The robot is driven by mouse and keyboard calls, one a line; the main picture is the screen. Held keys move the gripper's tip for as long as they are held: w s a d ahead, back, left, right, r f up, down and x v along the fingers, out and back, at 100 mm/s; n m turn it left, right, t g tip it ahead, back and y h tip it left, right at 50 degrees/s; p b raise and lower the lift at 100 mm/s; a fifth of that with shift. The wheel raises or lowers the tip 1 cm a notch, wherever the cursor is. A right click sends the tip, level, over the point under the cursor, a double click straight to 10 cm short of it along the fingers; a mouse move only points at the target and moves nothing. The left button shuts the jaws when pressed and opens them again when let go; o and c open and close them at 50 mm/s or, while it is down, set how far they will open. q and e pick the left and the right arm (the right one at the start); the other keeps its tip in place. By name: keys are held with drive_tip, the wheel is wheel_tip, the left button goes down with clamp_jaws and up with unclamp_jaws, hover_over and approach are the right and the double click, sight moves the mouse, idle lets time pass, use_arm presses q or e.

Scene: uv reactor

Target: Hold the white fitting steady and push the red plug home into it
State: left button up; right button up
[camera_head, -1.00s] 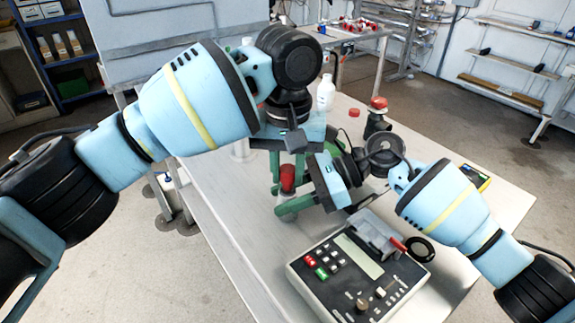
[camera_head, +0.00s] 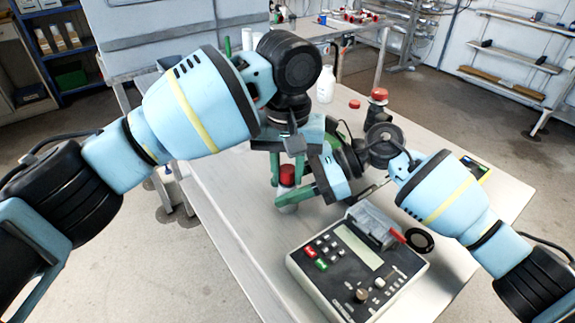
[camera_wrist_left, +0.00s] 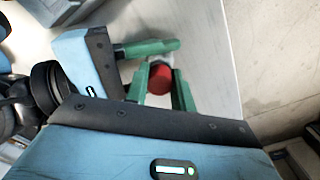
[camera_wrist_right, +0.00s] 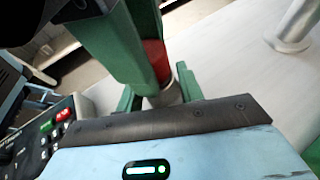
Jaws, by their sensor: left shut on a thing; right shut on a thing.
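My right gripper (camera_wrist_right: 160,90) is shut on the white fitting, just below the plug. In the right wrist view the red plug (camera_wrist_right: 155,56) meets the top of the fitting (camera_wrist_right: 165,94), partly hidden by a left finger. How deep the plug sits cannot be told.
A control box (camera_head: 350,262) with buttons stands in front on the table (camera_head: 225,200). A white bottle (camera_head: 326,88), a loose red cap (camera_head: 354,104) and a dark red-topped fitting (camera_head: 378,97) stand behind the arms.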

sight(288, 169)
use_arm(q)
drive_tip(key=o, duration=1)
drive_tip(key=shift+f, duration=0.15)
wheel_tip(288, 169, up, 12)
drive_tip(key=shift+r, duration=0.1)
drive_tip(key=shift+c, duration=0.3)
drive_tip(key=shift+w+m, duration=0.1)
drive_tip(key=shift+m, duration=0.2)
drive_tip(key=c, duration=0.5)
drive_tip(key=shift+f+m+t+h, duration=0.25)
drive_tip(key=shift+m+t+h, duration=0.05)
drive_tip(key=shift+m+t, duration=0.45)
drive_tip(key=c, duration=0.5)
drive_tip(key=shift+f+m+t, duration=0.3)
drive_tip(key=shift+m+t, duration=0.05)
drive_tip(key=shift+m, duration=0.4)
clamp_jaws()
